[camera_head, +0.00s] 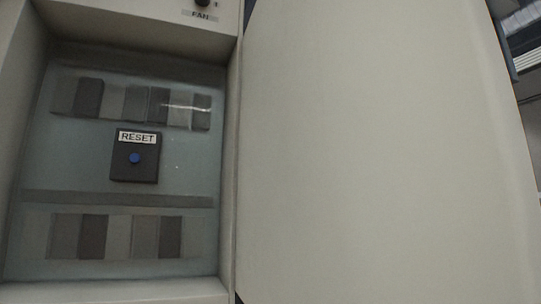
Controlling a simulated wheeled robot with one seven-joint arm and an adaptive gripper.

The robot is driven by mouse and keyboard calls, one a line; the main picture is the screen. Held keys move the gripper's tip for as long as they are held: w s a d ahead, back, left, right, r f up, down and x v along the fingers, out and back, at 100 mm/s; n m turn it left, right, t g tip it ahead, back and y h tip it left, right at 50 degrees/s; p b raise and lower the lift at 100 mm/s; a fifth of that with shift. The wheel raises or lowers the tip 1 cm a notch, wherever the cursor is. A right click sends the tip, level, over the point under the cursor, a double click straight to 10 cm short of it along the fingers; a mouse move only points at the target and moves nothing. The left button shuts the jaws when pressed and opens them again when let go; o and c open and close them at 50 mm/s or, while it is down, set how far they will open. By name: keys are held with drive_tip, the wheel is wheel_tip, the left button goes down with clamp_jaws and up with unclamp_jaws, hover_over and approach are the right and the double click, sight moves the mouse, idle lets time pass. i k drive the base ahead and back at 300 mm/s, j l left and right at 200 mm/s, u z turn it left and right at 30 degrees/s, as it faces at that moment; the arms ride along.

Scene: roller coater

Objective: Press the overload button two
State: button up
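A dark square box (135,172) with a white "RESET" label (137,137) and a small round blue button (134,158) sits inside a recessed panel at the left of the head view. No label in view reads "overload" or "two", so I cannot tell whether this blue button is the one named. My gripper is not in view.
The recess (125,197) has a shiny bluish back with rows of grey and brown blocks above and below the box. A black knob (203,3) with a partly legible label is above. A large plain beige panel (375,150) fills the middle and right.

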sight(134, 158)
drive_tip(key=i+l+u, duration=0.2)
drive_tip(key=l+u, duration=0.25)
drive_tip(key=i+l+u, duration=0.1)
drive_tip(key=l+u, duration=1.2)
drive_tip(key=k+l+u, duration=0.1)
drive_tip(key=k, duration=0.5)
drive_tip(key=k+j, duration=0.3)
drive_tip(key=i+j+z, duration=0.1)
drive_tip(key=i+j, duration=0.5)
drive_tip(key=i+j+z, duration=0.15)
drive_tip(key=j, duration=0.35)
drive_tip(key=i+j, duration=0.4)
drive_tip(key=i+j+z, duration=0.25)
drive_tip(key=i+j, duration=0.25)
drive_tip(key=j, duration=0.3)
